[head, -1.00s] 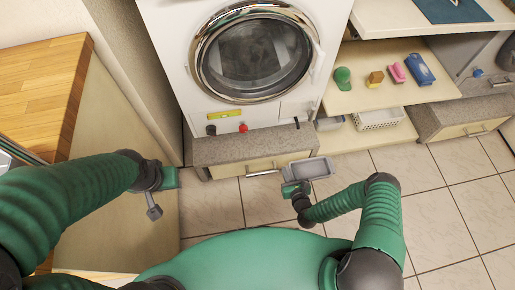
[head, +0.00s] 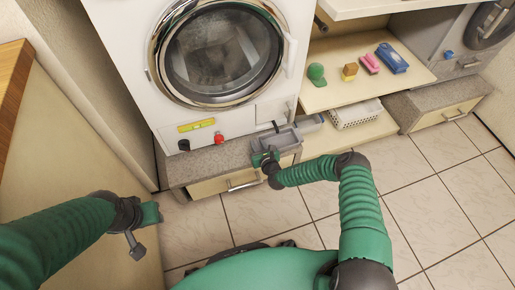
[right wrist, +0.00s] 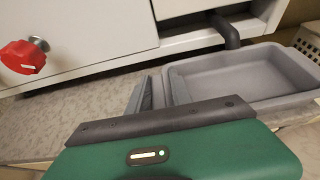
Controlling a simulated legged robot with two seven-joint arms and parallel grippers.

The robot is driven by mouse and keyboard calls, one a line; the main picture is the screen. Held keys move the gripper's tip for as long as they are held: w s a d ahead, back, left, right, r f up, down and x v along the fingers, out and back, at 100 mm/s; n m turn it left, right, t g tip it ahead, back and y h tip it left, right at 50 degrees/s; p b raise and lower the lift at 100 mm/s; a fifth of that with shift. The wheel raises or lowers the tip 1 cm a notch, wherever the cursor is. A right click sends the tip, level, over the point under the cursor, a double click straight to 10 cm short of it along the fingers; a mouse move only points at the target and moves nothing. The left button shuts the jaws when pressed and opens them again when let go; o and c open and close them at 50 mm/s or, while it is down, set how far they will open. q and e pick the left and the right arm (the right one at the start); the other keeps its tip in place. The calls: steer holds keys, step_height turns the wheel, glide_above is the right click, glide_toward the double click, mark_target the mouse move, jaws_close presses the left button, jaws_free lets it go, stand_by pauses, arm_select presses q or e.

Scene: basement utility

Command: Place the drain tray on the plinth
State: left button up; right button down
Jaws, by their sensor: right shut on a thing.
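The drain tray (head: 284,138) is a shallow grey rectangular tray. My right gripper (head: 265,158) is shut on its near left edge. The tray appears level, over the right end of the plinth (head: 205,165), a speckled grey block with a drawer under the washing machine. I cannot tell whether it touches the plinth. In the right wrist view the empty tray (right wrist: 245,75) lies beyond the fingers (right wrist: 160,92), below a dark hose. My left gripper (head: 148,215) is off to the left, away from the plinth; its jaw opening is unclear.
A shelf (head: 340,95) at right bears several small items above a white basket (head: 355,112). The tiled floor (head: 450,190) is clear.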

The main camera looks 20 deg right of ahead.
steer(key=shift+d, duration=0.1)
steer(key=c, duration=1.1)
jaws_free()
steer(key=shift+c, duration=0.2)
